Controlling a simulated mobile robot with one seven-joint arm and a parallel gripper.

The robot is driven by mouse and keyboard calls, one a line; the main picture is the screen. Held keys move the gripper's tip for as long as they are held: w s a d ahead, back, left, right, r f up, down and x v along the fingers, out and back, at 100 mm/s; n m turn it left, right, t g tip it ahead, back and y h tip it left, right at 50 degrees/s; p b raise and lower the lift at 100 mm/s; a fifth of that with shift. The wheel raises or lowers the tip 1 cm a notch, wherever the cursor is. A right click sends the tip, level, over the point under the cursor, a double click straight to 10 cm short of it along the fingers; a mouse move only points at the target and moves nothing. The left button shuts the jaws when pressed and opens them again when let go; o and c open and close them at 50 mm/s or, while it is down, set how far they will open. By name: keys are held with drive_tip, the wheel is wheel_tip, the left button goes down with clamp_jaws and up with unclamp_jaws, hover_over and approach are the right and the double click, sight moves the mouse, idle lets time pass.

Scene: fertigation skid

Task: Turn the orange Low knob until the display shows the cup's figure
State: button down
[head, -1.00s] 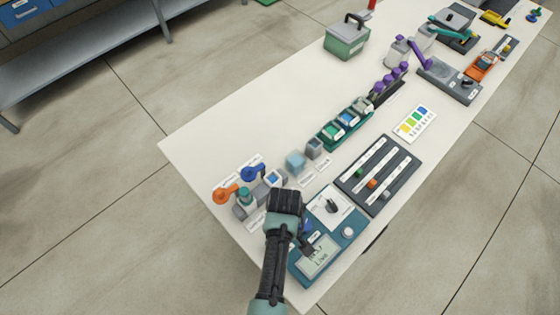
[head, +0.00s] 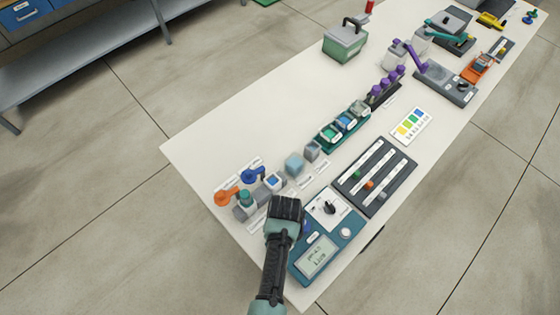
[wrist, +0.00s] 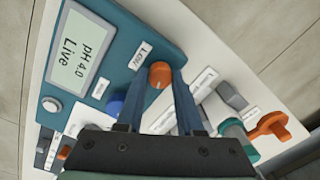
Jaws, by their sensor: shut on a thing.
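The orange Low knob (wrist: 160,74) sits on the teal meter box (wrist: 135,30), beside its "Low" label, in the wrist view. My gripper (wrist: 166,78) has its two blue-grey fingers closed on the knob's sides. In the head view my gripper's dark body (head: 285,210) hides the knob. The display (wrist: 76,50) reads "pH 4.0 Live" in the wrist view; it also shows in the head view (head: 316,258), where the text is small. A pale blue translucent cup-like block (head: 294,163) stands on the table beyond the gripper; I cannot read a figure on it.
A blue knob (wrist: 116,103) and a grey button (wrist: 51,105) are close to my gripper. Orange (head: 226,196) and blue (head: 253,174) valve handles stand to the left. A dark slider panel (head: 375,177) and a colour chart (head: 411,126) lie to the right.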

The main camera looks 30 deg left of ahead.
drive_tip(key=shift+m, duration=0.5)
idle(0.3)
drive_tip(key=c, duration=0.5)
unclamp_jaws()
drive_tip(key=shift+c, duration=0.2)
wheel_tip(320, 180, up, 13)
drive_tip(key=shift+d, duration=0.25)
